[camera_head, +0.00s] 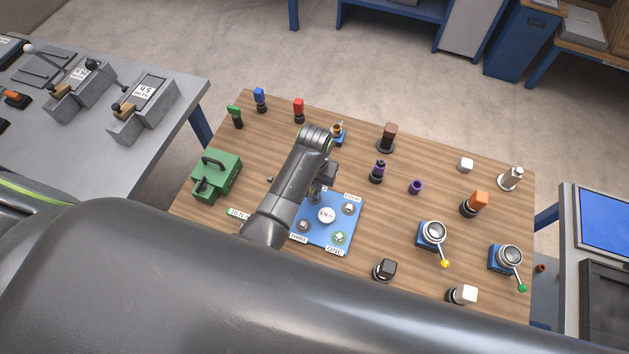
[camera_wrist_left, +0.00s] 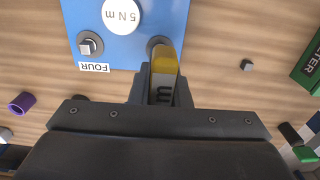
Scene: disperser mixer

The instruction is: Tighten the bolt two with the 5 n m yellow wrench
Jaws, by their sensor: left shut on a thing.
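My left gripper (camera_head: 317,190) is over the upper left corner of the blue plate (camera_head: 319,243). In the left wrist view, my left gripper (camera_wrist_left: 162,84) is shut on the yellow wrench (camera_wrist_left: 165,64), which has a grey label with a dark "m". The wrench's far end is over or at a round bolt (camera_wrist_left: 157,43) at the plate's edge, partly hidden; whether it is seated is unclear. The plate's white disc (camera_wrist_left: 122,14) reads "5 N m". Bolt four (camera_wrist_left: 88,44) stands beside its label. My right gripper is not in view.
A green case (camera_head: 216,175) stands left of the plate. Bolt three (camera_head: 304,225) is at the plate's left. Two blue-based lever devices (camera_head: 433,235) (camera_head: 508,258) stand at right. Several coloured small items are spread over the wooden table (camera_head: 440,185).

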